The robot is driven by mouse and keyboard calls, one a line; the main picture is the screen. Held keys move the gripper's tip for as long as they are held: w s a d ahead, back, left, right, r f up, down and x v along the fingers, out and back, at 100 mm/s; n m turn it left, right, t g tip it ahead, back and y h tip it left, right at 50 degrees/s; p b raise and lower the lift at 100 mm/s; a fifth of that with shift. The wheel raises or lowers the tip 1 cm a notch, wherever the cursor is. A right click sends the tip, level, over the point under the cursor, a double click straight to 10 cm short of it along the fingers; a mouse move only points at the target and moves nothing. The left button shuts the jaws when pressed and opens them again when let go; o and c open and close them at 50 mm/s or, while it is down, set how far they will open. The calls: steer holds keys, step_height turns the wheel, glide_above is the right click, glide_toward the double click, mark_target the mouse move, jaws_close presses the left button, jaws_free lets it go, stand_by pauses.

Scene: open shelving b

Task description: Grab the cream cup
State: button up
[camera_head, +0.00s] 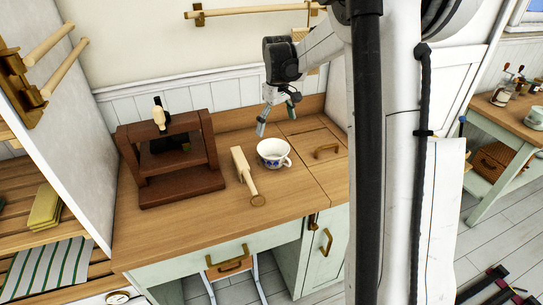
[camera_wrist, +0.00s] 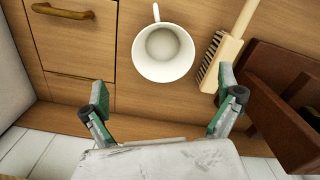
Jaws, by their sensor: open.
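The cream cup (camera_head: 273,153) stands upright on the wooden counter, its handle towards the lower right in the head view. In the wrist view the cup (camera_wrist: 163,52) is seen from above, with its handle pointing to the top. It looks empty, and a blue pattern shows on its side in the head view. My gripper (camera_head: 277,118) is open and empty, above the counter and behind the cup. In the wrist view the fingers of my gripper (camera_wrist: 161,92) are spread wide, with the cup beyond their tips and roughly centred between them. They do not appear to touch it.
A wooden brush (camera_head: 245,173) lies just left of the cup in the head view. A dark brown wooden stand (camera_head: 183,194) is further left. A panel with a brass handle (camera_head: 326,151) is to the right. The counter's front (camera_head: 200,222) is clear.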

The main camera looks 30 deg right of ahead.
glide_toward(274, 152)
steer(key=s, duration=0.1)
steer(key=s+a+f, duration=0.1)
steer(key=s, duration=0.2)
steer(key=shift+a+f, duration=0.3)
steer(key=shift+w+a+f+p, duration=0.15)
steer(key=shift+f+p, duration=0.15)
steer(key=shift+f, duration=1)
steer(key=shift+w+a+f+p, duration=0.1)
steer(key=shift+f+p, duration=0.15)
steer(key=shift+f, duration=1.05)
steer(key=shift+s, duration=0.1)
steer(key=c, duration=1.1)
steer(key=shift+r, duration=0.2)
